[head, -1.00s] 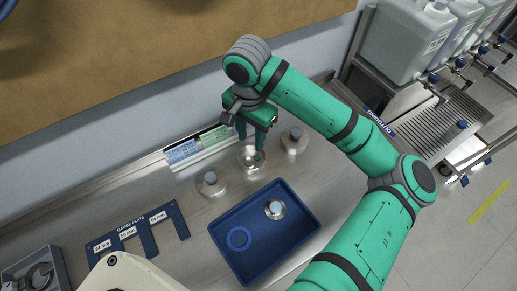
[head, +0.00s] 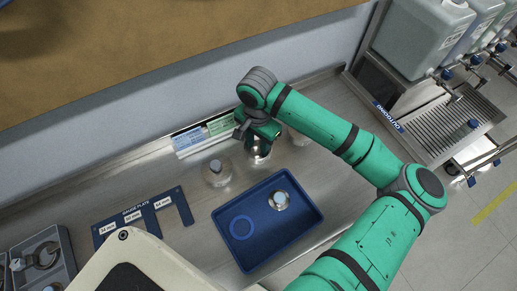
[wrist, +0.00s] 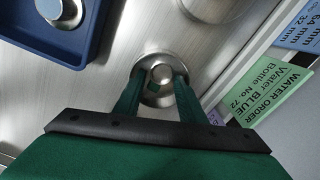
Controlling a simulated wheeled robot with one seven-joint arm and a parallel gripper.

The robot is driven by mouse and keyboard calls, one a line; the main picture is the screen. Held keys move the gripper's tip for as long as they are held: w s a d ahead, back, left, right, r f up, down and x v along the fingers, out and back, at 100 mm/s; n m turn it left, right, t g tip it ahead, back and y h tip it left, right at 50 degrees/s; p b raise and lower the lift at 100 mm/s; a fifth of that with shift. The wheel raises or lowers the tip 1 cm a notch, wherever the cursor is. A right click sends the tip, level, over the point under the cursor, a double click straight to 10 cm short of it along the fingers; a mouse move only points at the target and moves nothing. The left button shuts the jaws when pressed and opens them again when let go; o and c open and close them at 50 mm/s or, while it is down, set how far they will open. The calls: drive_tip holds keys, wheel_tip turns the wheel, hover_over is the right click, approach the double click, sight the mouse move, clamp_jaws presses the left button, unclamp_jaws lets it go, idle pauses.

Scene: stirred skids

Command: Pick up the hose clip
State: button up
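My gripper (head: 258,150) points down at the back of the steel counter. In the wrist view its two green fingers (wrist: 158,82) stand apart on either side of the knob of a round metal piece (wrist: 152,60); no firm grip shows. I cannot tell whether the fingers touch it. A dark, curved, clip-like metal piece (head: 46,254), possibly the hose clip, lies in a grey bin (head: 68,262) at the lower left. It is far from my gripper and small in view, so I cannot be sure what it is.
A blue gauge plate (head: 170,199), label cards (head: 205,133) and a drain rack (head: 450,120) are nearby.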

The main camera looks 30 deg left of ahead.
drive_tip(key=shift+s+a+f, duration=0.1)
drive_tip(key=shift+a, duration=0.05)
drive_tip(key=shift+c, duration=1)
drive_tip(key=c, duration=0.5)
drive_tip(key=shift+c, duration=0.6)
